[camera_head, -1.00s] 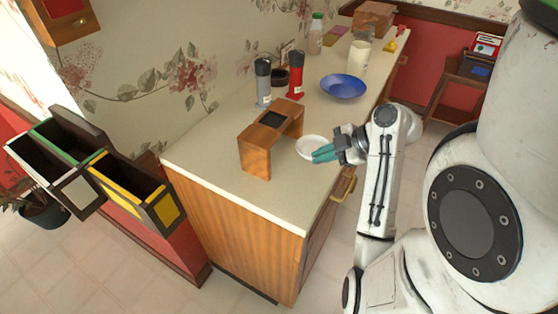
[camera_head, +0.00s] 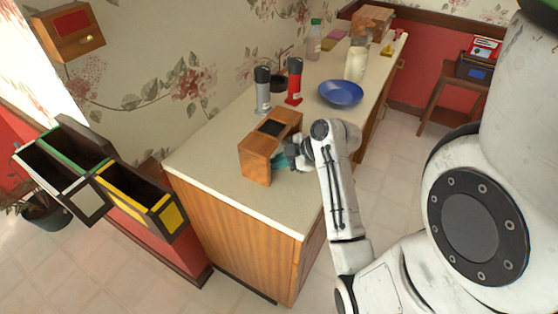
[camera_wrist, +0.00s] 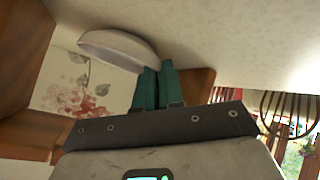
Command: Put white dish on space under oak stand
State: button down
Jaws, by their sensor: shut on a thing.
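The oak stand (camera_head: 257,160) is a small wooden bridge with a dark inset on top, near the left end of the counter. My gripper (camera_head: 284,160) is at the open right side of the stand, its teal fingers reaching in under the top. In the wrist view the teal fingers (camera_wrist: 154,85) are shut on the rim of the white dish (camera_wrist: 118,47). The dish lies close to the pale counter surface, between the wooden legs of the stand (camera_wrist: 190,90). In the head view the dish is hidden by the stand and my gripper.
A grey grinder (camera_head: 262,90) and a red grinder (camera_head: 294,82) stand behind the stand. A blue bowl (camera_head: 341,92) sits to its right, with a cream pitcher (camera_head: 356,60) beyond. The counter (camera_head: 225,200) is clear in front of the stand.

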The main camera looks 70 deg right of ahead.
jog(key=c, duration=1.5)
grip_release()
jog(key=shift+f, duration=0.1)
jog(key=shift+s, duration=0.1)
jog(key=v, duration=1.2)
jog(key=shift+b, duration=0.35)
